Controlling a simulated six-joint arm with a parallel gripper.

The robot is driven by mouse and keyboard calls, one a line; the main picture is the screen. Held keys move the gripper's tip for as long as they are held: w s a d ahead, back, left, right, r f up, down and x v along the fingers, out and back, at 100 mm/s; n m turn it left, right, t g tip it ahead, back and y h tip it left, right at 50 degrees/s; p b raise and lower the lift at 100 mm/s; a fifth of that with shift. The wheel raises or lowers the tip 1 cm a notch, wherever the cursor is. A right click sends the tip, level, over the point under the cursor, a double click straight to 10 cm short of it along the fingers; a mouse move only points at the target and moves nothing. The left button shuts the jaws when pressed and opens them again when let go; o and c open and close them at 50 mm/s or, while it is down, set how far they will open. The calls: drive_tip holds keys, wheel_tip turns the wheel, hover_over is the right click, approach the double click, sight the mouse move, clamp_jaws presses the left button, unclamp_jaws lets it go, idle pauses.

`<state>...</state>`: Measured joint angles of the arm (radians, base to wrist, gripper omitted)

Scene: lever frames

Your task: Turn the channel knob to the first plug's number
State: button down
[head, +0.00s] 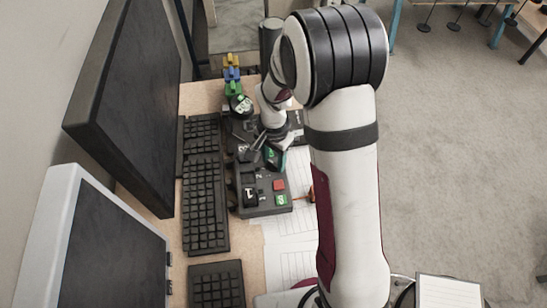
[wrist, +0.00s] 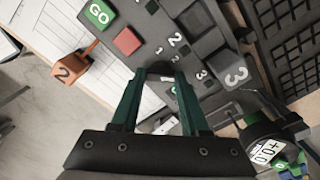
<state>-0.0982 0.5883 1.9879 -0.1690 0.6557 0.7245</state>
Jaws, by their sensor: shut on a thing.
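My gripper (wrist: 166,76) has its two green fingers closed around a small dark knob (wrist: 160,69) on the dark control box (wrist: 140,18). White digits, including 1, 2 and 3, are printed on the box near the fingers. The knob's pointer and setting are hidden between the fingers. In the head view my gripper (head: 272,156) is at the far end of the box (head: 272,210), and the knob is hidden there. An orange block marked 2 (wrist: 72,70) lies beside the box. I cannot tell which is the first plug.
The box has a red button (wrist: 127,41) and a green GO button (wrist: 99,14). A black keyboard (head: 205,190) and monitors stand to the left in the head view. A round black dial (wrist: 262,135) and coloured blocks (head: 232,75) sit beyond the gripper. Papers (head: 290,262) lie at right.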

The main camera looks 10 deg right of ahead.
sight(273, 163)
idle(0.4)
drive_tip(key=shift+c, duration=2)
unclamp_jaws()
wheel_tip(273, 163, up, 16)
drive_tip(key=shift+f, duration=0.1)
drive_tip(key=s+r+n+y, duration=0.1)
drive_tip(key=s+n, duration=0.2)
drive_tip(key=s, duration=2)
drive_tip(key=shift+s+r+n+y, duration=0.15)
drive_tip(key=shift+s+n+y, duration=0.15)
drive_tip(key=shift+s+y, duration=0.1)
